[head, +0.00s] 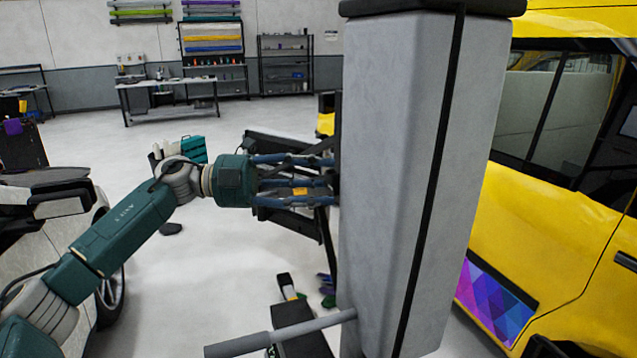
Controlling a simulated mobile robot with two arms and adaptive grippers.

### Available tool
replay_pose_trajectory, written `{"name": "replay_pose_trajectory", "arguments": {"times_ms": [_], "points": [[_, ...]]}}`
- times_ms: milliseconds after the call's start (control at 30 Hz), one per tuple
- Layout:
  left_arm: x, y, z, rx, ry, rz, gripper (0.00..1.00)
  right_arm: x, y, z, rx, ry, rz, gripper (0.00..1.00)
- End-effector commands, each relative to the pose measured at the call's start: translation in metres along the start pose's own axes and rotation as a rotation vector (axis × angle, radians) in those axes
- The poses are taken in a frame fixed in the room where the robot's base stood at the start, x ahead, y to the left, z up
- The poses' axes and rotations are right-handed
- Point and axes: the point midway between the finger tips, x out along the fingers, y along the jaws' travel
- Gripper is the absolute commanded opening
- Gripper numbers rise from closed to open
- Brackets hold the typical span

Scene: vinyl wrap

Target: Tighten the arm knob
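My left gripper (296,180) reaches in from the left at mid-height. It has a teal body and long blue fingers pointing right. The fingers are spread apart and look open. Their tips end at the left edge of a tall grey upright, and I cannot tell whether they touch anything there. A small orange patch shows between the fingers. Black frame parts (270,145) show behind and below the fingers. I cannot make out the arm knob; it may be hidden behind the fingers or the upright. My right gripper is not in view.
A yellow vehicle (545,225) with a purple patterned patch fills the right side. A white car (60,265) stands at the lower left. A work table (165,84) and a shelf rack (286,65) stand at the back wall.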

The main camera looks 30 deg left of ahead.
Motion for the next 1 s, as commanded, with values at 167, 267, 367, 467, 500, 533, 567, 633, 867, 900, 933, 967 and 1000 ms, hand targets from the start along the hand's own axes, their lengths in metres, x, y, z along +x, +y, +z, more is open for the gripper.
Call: {"name": "replay_pose_trajectory", "arguments": {"times_ms": [167, 267, 367, 467, 500, 533, 567, 633, 867, 900, 933, 967, 1000], "points": [[-0.015, 0.002, 0.000, -0.003, -0.001, 0.003, 0.48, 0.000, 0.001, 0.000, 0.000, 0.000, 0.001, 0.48], [-0.033, 0.002, 0.001, -0.004, -0.003, 0.004, 0.48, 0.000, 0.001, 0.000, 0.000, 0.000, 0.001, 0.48], [-0.056, 0.002, 0.001, -0.004, -0.004, 0.003, 0.48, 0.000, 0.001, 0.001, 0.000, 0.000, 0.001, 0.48], [-0.077, 0.001, 0.001, -0.003, -0.004, 0.002, 0.48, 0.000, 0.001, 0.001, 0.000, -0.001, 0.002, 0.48], [-0.085, 0.001, 0.001, -0.003, -0.004, 0.003, 0.48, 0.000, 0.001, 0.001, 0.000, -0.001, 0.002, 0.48], [-0.090, 0.001, 0.002, -0.002, -0.005, 0.002, 0.48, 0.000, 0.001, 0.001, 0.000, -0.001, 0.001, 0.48], [-0.095, 0.001, 0.001, -0.001, -0.003, 0.001, 0.48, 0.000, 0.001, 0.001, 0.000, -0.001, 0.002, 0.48], [-0.105, 0.001, 0.001, -0.002, -0.004, 0.001, 0.48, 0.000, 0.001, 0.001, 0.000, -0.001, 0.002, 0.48], [-0.120, 0.000, 0.001, 0.001, 0.000, -0.001, 0.48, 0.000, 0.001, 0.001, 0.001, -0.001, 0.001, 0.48], [-0.120, -0.001, 0.000, 0.001, 0.000, -0.001, 0.48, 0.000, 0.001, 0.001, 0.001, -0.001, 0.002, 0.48], [-0.120, -0.001, 0.000, 0.001, 0.000, -0.001, 0.48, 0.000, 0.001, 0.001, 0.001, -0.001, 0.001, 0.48], [-0.120, -0.001, 0.000, 0.001, 0.000, -0.001, 0.48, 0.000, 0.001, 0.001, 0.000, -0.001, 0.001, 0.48], [-0.120, -0.001, 0.000, 0.001, 0.000, -0.001, 0.48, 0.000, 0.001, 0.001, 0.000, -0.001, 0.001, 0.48]]}}
